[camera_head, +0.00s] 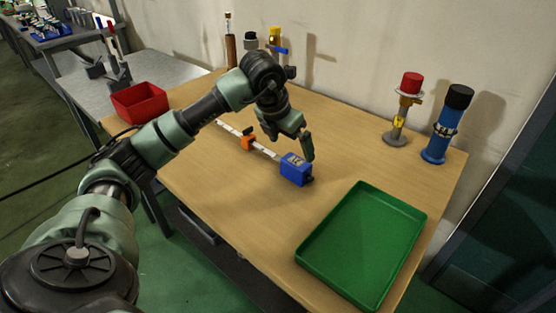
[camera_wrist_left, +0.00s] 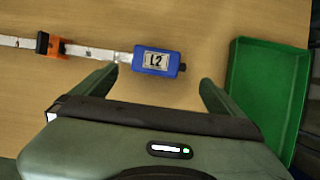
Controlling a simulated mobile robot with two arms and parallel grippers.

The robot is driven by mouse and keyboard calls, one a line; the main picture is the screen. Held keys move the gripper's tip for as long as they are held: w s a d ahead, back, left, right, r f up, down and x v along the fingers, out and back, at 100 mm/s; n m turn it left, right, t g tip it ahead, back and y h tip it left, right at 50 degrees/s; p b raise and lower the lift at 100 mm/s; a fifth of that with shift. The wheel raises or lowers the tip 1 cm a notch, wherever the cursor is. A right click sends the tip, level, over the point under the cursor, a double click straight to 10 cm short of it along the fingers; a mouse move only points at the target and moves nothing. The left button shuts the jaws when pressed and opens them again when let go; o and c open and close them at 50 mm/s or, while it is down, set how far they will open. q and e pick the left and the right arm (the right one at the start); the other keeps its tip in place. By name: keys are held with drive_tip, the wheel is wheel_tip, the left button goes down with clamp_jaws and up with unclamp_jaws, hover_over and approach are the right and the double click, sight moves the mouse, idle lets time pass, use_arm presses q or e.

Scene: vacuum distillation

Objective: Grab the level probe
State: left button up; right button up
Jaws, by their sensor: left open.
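The level probe lies flat on the wooden table, with a blue head (camera_head: 296,169) marked "L2", a white graduated rod and an orange slider (camera_head: 248,142). The blue head also shows in the left wrist view (camera_wrist_left: 158,61), with the rod running off to the left and the orange slider (camera_wrist_left: 47,44) on it. My left gripper (camera_head: 290,147) is open and empty above the table, close to the blue head. In the left wrist view the head lies just beyond the gap between the fingers (camera_wrist_left: 160,82). My right gripper is out of view.
A green tray (camera_head: 308,252) lies to the right of the probe. A red bin (camera_head: 140,102) stands at the far left. A red-topped device (camera_head: 410,84) and a blue cylinder (camera_head: 443,132) stand at the back right. More instruments stand along the wall behind my arm.

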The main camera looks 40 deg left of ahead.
sight(297, 160)
use_arm(q)
drive_tip(key=x, duration=0.2)
drive_tip(key=p+x, duration=0.1)
drive_tip(key=x, duration=0.4)
drive_tip(key=shift+w+a+f, duration=0.15)
drive_tip(key=shift+w+a, duration=0.05)
drive_tip(key=shift+a, duration=0.1)
drive_tip(key=shift+w+f, duration=0.25)
drive_tip(key=shift+f, duration=0.2)
drive_tip(key=c, duration=2)
drive_tip(key=shift+r, duration=0.1)
drive_tip(key=shift+c, duration=0.3)
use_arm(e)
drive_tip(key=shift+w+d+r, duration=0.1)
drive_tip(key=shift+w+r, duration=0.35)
use_arm(q)
drive_tip(key=shift+r, duration=0.1)
